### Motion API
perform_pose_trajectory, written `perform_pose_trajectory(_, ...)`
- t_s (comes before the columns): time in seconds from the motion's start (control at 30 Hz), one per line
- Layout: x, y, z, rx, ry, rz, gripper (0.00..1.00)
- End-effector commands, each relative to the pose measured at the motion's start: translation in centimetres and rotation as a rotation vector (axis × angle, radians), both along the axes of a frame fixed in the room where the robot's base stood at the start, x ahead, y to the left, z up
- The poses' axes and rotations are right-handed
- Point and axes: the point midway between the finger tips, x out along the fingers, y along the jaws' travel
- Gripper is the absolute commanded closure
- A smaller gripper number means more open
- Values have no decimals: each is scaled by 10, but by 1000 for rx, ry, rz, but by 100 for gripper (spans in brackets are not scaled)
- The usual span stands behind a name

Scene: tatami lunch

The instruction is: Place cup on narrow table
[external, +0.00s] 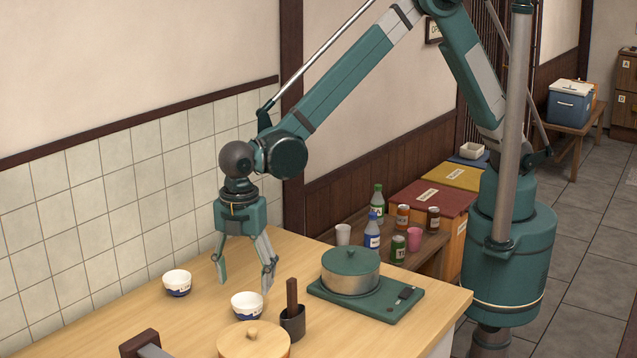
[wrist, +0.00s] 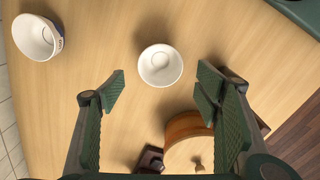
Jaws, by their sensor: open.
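A white cup with a blue base (external: 247,306) stands upright on the light wood counter (external: 110,325). In the wrist view this cup (wrist: 160,66) appears between and slightly beyond my fingertips. A second similar cup (external: 177,283) stands nearer the tiled wall; it is at the upper left in the wrist view (wrist: 38,38). My gripper (external: 245,281) is open and empty, pointing down above the counter, close above the first cup. A low narrow brown table (external: 432,254) stands behind the counter, partly hidden by it, and holds a white cup (external: 343,234) and a pink cup (external: 415,238).
A dark holder with a wooden handle (external: 292,322) and a round wooden lid (external: 253,342) stand near the first cup. Several bottles and cans crowd the narrow table around a blue bottle (external: 372,232).

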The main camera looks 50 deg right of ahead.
Motion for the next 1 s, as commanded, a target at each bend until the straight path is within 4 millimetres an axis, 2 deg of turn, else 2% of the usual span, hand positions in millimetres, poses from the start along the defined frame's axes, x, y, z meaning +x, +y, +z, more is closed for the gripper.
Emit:
perform_pose_trajectory(0.3, 0, 0, -23, 0, 0, 0, 37)
perform_pose_trajectory(0.77, 0, -1, -28, 0, 0, 0, 37)
perform_pose_trajectory(1.0, 0, -2, -52, 0, 0, 0, 37)
